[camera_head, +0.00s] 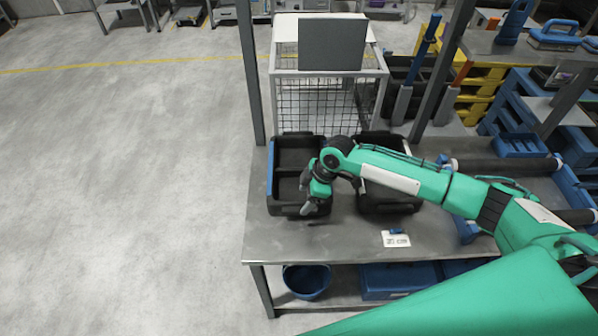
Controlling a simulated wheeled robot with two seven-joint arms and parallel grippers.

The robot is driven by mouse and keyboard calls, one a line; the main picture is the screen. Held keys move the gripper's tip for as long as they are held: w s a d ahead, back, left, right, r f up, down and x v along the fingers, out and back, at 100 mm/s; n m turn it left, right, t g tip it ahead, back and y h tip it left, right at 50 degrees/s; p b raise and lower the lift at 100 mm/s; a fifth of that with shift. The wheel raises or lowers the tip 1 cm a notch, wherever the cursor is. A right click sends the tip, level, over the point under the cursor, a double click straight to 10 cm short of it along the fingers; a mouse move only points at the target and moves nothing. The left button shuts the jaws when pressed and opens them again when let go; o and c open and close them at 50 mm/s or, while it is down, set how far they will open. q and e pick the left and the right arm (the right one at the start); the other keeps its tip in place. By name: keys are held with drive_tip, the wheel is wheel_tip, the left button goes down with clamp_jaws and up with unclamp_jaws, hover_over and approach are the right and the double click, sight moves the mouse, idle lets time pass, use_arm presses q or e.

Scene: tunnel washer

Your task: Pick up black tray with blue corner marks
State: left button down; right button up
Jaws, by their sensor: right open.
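A black tray (283,158) with blue along its left edge stands at the left end of the grey metal table. A second black tray (392,207) stands to its right, partly hidden behind my right arm; I cannot make out blue marks on it. My right gripper (309,208) is over the front right part of the left tray, pointing down, and is open. It hides part of that tray's right side. I cannot tell whether it touches the tray. My left gripper is not in view.
The table (325,240) is bare in front of the trays, apart from a small white card (396,240). Dark posts rise behind the trays and a wire cage (315,97) stands beyond. The floor at left is clear.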

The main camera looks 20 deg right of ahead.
sight(300, 205)
drive_tip(key=shift+p+x, duration=0.3)
drive_tip(key=shift+x, duration=1.3)
drive_tip(key=shift+c, duration=0.4)
drive_tip(key=c, duration=1.1)
drive_tip(key=shift+c, duration=0.4)
drive_tip(key=shift+r, duration=0.15)
